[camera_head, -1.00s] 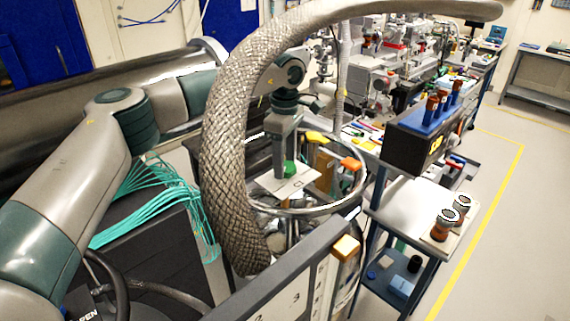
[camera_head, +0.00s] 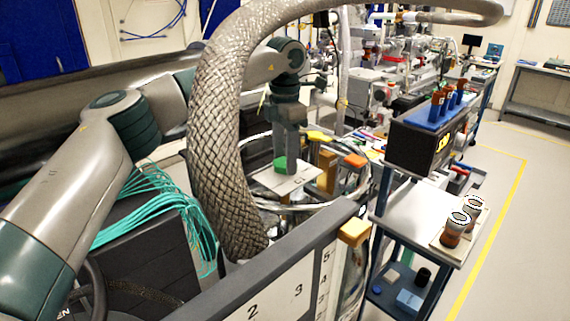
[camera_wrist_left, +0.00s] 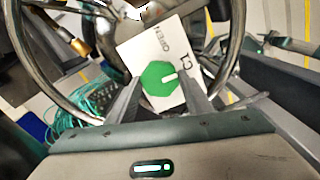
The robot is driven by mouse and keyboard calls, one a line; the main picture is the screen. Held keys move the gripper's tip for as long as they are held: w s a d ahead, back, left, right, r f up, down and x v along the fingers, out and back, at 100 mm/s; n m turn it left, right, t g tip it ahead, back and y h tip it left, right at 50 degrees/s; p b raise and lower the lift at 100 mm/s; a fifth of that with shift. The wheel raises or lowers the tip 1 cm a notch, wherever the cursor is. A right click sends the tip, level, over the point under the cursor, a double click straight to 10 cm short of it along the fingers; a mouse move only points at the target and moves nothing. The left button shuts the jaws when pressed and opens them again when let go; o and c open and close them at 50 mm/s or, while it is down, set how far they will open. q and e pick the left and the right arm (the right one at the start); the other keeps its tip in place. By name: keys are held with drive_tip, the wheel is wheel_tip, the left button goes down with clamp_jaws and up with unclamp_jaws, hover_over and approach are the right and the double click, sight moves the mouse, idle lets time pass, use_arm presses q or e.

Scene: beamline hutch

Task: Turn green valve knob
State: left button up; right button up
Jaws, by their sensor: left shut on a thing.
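The green valve knob (camera_head: 280,164) sits on a white plate (camera_head: 301,181) inside a ring-shaped metal frame. The white plate (camera_wrist_left: 143,48) there carries the printed word OPEN. My left gripper (camera_head: 287,165) comes down on the knob from above. In the wrist view its two fingers lie on either side of the knob, shut on it. In the head view the gripper partly hides the knob. My right gripper is not in view.
A thick braided hose (camera_head: 217,130) arches in front of the left arm. Orange (camera_head: 355,160) and yellow (camera_head: 318,136) blocks stand near the ring. A cart (camera_head: 405,208) stands at right, with open floor beyond.

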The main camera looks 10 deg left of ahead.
use_arm(q)
drive_tip(key=n+b, duration=0.3)
drive_tip(key=n, duration=0.2)
drive_tip(key=shift+n, duration=0.7)
drive_tip(key=n+b, duration=0.2)
drive_tip(key=n, duration=0.2)
drive_tip(key=shift+n, duration=0.4)
drive_tip(key=shift+r+n+b, duration=0.15)
drive_tip(key=shift+n+b, duration=0.25)
drive_tip(key=shift+n, duration=0.2)
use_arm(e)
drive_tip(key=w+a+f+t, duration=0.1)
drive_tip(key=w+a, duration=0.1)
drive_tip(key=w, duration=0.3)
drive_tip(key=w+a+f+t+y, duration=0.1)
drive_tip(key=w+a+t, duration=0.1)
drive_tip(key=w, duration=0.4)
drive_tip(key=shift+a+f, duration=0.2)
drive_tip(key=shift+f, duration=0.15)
use_arm(q)
drive_tip(key=o, duration=1)
drive_tip(key=shift+o, duration=0.2)
